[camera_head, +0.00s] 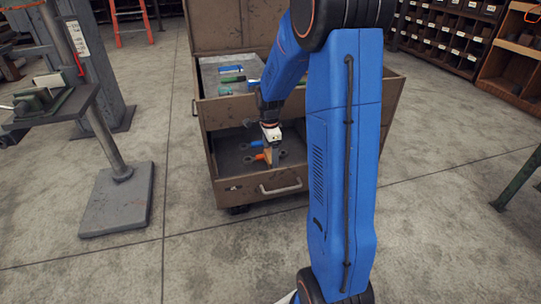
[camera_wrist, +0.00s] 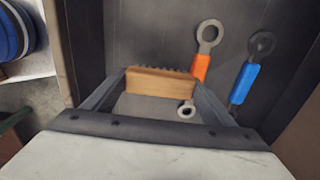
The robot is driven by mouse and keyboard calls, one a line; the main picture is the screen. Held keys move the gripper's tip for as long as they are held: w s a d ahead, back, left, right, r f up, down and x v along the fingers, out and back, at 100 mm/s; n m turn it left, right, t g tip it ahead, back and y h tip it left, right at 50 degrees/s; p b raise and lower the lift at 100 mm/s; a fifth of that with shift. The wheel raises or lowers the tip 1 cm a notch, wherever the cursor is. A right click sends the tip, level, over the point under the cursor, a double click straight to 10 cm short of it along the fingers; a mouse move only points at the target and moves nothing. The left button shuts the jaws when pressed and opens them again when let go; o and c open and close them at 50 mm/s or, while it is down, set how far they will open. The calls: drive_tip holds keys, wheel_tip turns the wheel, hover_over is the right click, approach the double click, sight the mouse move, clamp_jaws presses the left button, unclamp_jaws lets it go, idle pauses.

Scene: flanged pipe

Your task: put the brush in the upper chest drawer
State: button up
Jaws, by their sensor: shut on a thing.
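My gripper (camera_head: 271,146) is shut on the brush, a wooden block (camera_wrist: 160,81) with dark bristles along its far edge. The block sits between both fingers in the wrist view, where my gripper (camera_wrist: 158,90) points down into a drawer. In the head view my gripper is low inside the open drawer (camera_head: 281,189) of the brown chest (camera_head: 207,150). The brush is small and partly hidden there. I cannot tell whether it touches the drawer floor. My arm hides the drawer's right part.
An orange-handled wrench (camera_wrist: 201,66) and a blue-handled wrench (camera_wrist: 243,82) lie in the drawer beside the brush. The chest's raised lid (camera_head: 232,25) stands behind an open top compartment holding several tools. A grey stand (camera_head: 118,200) is at left; floor is clear in front.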

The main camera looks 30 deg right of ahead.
drive_tip(key=shift+f, duration=0.1)
drive_tip(key=o, duration=0.9)
wheel_tip(320, 180, up, 12)
drive_tip(key=r, duration=0.1)
drive_tip(key=s+a+r+n+t, duration=0.1)
drive_tip(key=s+a+r+n, duration=0.4)
drive_tip(key=s, duration=0.2)
drive_tip(key=shift+s+a+r+n+t, duration=0.1)
drive_tip(key=shift+s+a+n+t, duration=0.55)
drive_tip(key=shift+s+a+n, duration=1.9)
drive_tip(key=shift+s+a+r+n+t, duration=0.1)
drive_tip(key=shift+s+a+n+t, duration=0.75)
drive_tip(key=shift+s+n, duration=3.2)
drive_tip(key=shift+s+a+r+n+t, duration=0.1)
drive_tip(key=shift+s+a+n+t, duration=0.3)
drive_tip(key=shift+s+a+n, duration=3)
